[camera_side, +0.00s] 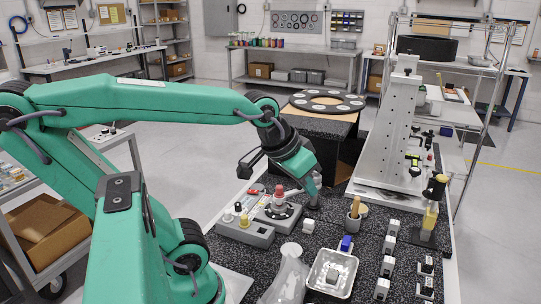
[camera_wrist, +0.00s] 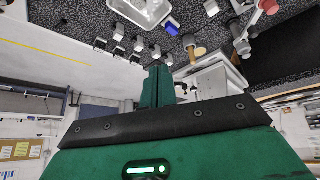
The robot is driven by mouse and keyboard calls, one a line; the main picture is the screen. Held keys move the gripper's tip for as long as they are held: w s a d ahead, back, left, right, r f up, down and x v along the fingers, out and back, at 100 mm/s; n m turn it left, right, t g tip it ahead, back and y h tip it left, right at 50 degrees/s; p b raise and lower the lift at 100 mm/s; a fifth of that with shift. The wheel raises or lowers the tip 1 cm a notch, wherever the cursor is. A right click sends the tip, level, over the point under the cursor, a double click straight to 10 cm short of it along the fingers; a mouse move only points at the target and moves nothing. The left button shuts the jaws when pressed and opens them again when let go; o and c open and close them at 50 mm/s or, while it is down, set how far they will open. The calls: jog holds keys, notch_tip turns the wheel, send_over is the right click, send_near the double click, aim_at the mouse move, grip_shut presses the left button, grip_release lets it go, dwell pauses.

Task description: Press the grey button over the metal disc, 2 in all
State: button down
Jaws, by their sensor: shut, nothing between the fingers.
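My gripper (camera_side: 308,181) points down and to the right in the side view, just behind the button boxes. In the wrist view its green fingers (camera_wrist: 160,84) are together, with nothing visible between them. A grey knob-like part (camera_side: 315,199) stands at or just below the fingertips; I cannot tell whether they touch. What seems to be the same grey part (camera_wrist: 238,28) is at the upper right of the wrist view. I take it for the grey button, but the metal disc is not clear.
A grey box with a red button (camera_side: 279,191) and a box with a yellow knob (camera_side: 244,220) stand left of the gripper. A tall grey fixture (camera_side: 392,130) rises at right.

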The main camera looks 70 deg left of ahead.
jog(key=w+a+n+y, duration=0.1)
jog(key=w+a+n, duration=0.3)
jog(key=a, duration=0.4)
jog(key=w+a+f+n+t+y, duration=0.1)
jog(key=w+a+n+y, duration=0.1)
jog(key=w+a+n, duration=0.2)
jog(key=w+a+n+y, duration=0.1)
jog(key=w+a+n, duration=0.3)
jog(key=w+a, duration=0.4)
jog(key=a, duration=0.6)
jog(key=shift+w+f+n+t, duration=0.15)
jog(key=shift+w+n+t, duration=0.15)
jog(key=shift+n, duration=0.1)
jog(key=shift+f, duration=0.1)
jog(key=shift+f, duration=4.35)
